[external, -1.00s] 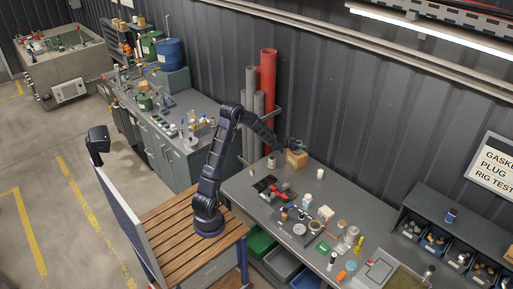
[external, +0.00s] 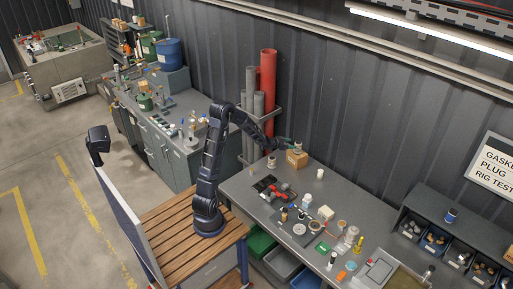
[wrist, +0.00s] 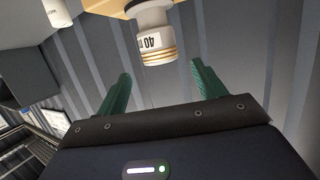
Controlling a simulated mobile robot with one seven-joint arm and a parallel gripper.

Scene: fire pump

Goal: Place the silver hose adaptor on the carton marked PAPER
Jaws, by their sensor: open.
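The silver hose adaptor (wrist: 155,33), a pale cylinder with brass rings and a "40" label, stands on a tan carton (wrist: 105,6); the wrist picture is upside down. In the external view the adaptor (external: 298,147) is a small shape on top of the carton (external: 297,161), at the bench's back edge by the wall. The word PAPER cannot be read. My gripper (wrist: 161,69) is open, its green fingers apart and empty, with the adaptor beyond their tips. In the external view my gripper (external: 287,141) is just left of the adaptor at about its height.
A white cylinder (external: 320,174) stands on the bench right of the carton. A pale jar (external: 271,162) stands to its left. Red pipe (external: 268,95) and grey pipes rise behind my arm. Tools and small parts crowd the bench's front and right.

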